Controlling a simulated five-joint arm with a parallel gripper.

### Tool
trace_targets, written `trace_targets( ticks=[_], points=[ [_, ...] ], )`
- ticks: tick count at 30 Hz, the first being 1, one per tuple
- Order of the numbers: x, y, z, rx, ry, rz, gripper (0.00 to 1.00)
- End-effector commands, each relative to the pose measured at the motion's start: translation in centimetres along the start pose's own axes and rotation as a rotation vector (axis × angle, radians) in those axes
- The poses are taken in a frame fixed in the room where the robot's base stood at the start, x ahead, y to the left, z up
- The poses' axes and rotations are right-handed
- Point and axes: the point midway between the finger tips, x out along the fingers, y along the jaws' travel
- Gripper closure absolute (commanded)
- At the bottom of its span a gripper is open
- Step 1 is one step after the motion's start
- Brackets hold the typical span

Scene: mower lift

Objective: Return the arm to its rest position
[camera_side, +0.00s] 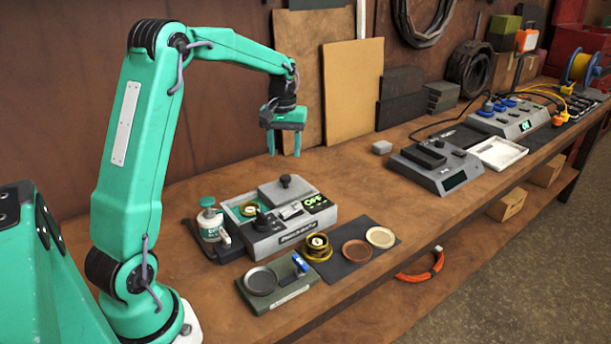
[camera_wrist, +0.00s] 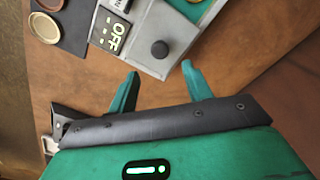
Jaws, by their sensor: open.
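My gripper (camera_side: 284,150) is raised above the bench, its two green fingers pointing down. It is open and empty in the wrist view (camera_wrist: 158,85), with a clear gap between the fingertips. Below it in the side view stands a grey machine (camera_side: 290,232) with a lid, a black knob (camera_side: 285,181) and a display reading OFF (camera_side: 316,202). The machine's lid and knob (camera_wrist: 160,49) also show just beyond the fingers in the wrist view. My gripper touches nothing that I can see.
A brass ring-shaped part (camera_side: 318,246) stands by a dark mat (camera_side: 355,262) with two round discs. A green-white bottle (camera_side: 210,222) and a small dish (camera_side: 261,281) are near. A grey device (camera_side: 436,166) and white tray (camera_side: 498,153) stand right. Boards (camera_side: 353,90) lean behind.

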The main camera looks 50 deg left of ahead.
Motion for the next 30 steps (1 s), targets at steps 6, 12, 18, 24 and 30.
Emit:
trace_targets(
  ticks=[6,12,18,24,30],
  points=[
    [-0.9,0.4,0.9,0.024,0.014,0.005,0.5],
    [-3.0,1.4,3.5,0.091,0.056,0.02,0.5],
    [-5.5,2.4,7.5,0.188,0.112,0.041,0.5],
    [-7.5,2.9,11.7,0.289,0.171,0.064,0.5],
    [-8.8,3.0,15.9,0.387,0.23,0.088,0.5]
  ],
)
